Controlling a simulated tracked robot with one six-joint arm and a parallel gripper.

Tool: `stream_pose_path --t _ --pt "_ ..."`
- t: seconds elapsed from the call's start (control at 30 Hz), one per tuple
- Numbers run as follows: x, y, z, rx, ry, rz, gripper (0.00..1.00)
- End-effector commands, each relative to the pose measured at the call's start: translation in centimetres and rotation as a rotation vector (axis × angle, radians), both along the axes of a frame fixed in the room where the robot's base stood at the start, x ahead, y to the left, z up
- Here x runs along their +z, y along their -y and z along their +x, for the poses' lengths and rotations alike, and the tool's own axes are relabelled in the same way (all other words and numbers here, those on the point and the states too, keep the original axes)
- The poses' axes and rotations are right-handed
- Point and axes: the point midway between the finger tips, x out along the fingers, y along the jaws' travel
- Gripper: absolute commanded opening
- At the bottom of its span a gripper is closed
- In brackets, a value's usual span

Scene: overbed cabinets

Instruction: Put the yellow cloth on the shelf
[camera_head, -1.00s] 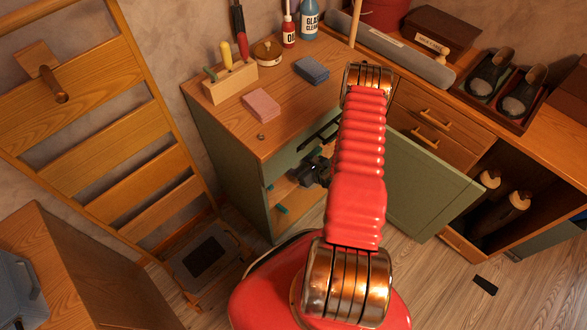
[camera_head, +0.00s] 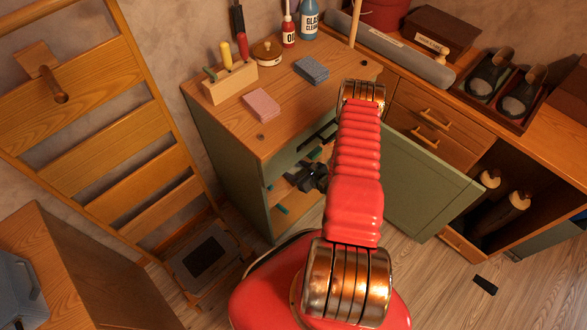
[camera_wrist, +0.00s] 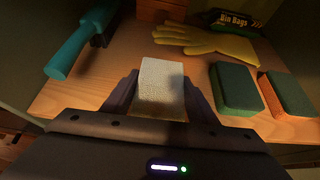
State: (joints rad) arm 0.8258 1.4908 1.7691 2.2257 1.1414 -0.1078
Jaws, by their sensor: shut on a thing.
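In the wrist view, my gripper (camera_wrist: 160,100) is shut on a small folded cloth (camera_wrist: 162,80) with a rough texture. It looks pale, nearly white in this light, with a yellower lower edge; I take it as the yellow cloth. The cloth is over the front part of the wooden shelf (camera_wrist: 120,75) inside the cabinet. I cannot tell whether it touches the board. In the head view, my gripper (camera_head: 313,178) is at the open front of the green cabinet, and the cloth is not clearly visible there.
On the shelf, a turquoise-handled brush (camera_wrist: 70,50) lies left, yellow gloves (camera_wrist: 205,40) and bin bags (camera_wrist: 240,20) at the back, and green sponges (camera_wrist: 236,88) right. The open green door (camera_head: 425,185) stands right of my arm. Pink (camera_head: 261,105) and blue (camera_head: 312,69) cloths lie on the countertop.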

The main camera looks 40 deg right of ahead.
Motion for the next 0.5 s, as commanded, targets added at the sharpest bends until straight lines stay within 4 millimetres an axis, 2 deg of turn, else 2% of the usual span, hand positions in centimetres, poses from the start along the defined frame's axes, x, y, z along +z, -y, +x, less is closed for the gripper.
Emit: stream_pose_path --t 0.27,0.3,0.5 --pt "-0.16 -0.03 0.0 0.0 0.0 0.0 0.27" --pt "-0.18 -0.04 0.0 0.0 0.0 0.0 0.54" --pt "-0.17 -0.06 0.0 0.001 -0.001 0.0 0.68"
